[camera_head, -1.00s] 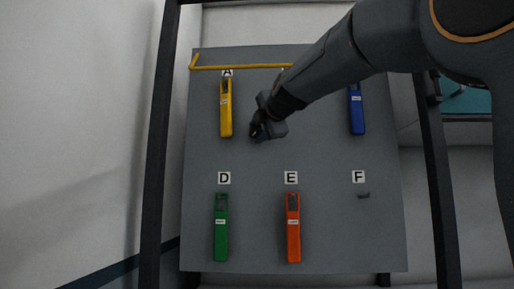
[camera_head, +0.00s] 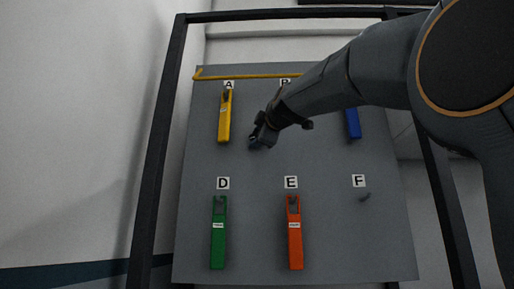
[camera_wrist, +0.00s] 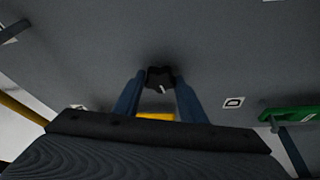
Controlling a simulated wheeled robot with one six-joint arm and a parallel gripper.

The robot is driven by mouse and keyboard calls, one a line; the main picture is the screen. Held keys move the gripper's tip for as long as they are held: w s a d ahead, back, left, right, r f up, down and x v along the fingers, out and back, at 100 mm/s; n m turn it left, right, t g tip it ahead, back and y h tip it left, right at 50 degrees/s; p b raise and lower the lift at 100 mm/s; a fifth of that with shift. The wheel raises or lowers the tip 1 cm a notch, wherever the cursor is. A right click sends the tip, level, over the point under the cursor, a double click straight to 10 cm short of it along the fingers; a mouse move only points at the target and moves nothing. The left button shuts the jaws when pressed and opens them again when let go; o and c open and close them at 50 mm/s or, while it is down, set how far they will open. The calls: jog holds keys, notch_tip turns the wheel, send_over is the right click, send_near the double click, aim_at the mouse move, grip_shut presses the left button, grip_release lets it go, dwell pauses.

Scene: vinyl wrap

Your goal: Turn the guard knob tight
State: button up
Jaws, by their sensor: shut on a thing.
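The guard knob (camera_wrist: 160,76) is a small dark lobed knob with a pale mark, close to the grey board. In the wrist view it sits between the tips of my gripper's two blue fingers (camera_wrist: 158,84), which are shut on it. In the head view my gripper (camera_head: 260,138) reaches in from the upper right to the board, right of the yellow tool. The knob is mostly hidden there by the gripper. I cannot tell how tight it is.
The grey board (camera_head: 255,225) carries a yellow tool (camera_head: 225,118) under A, green (camera_head: 219,235) under D, orange (camera_head: 295,235) under E, and a blue tool (camera_head: 353,122) at right. Hook F (camera_head: 364,196) is empty. A yellow rail (camera_head: 235,76) crosses the top; dark posts flank the board.

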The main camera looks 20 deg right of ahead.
jog(key=shift+f+m+t+h+b, duration=0.1)
jog(key=shift+m+t+h+b, duration=0.3)
jog(key=shift+m+b, duration=0.7)
jog(key=shift+m, duration=0.4)
jog(key=o, duration=1.1)
jog(key=shift+c, duration=0.2)
jog(key=s+f+b, duration=0.1)
jog(key=s, duration=0.6)
jog(key=shift+s+f+b, duration=0.25)
jog(key=shift+s+b, duration=0.1)
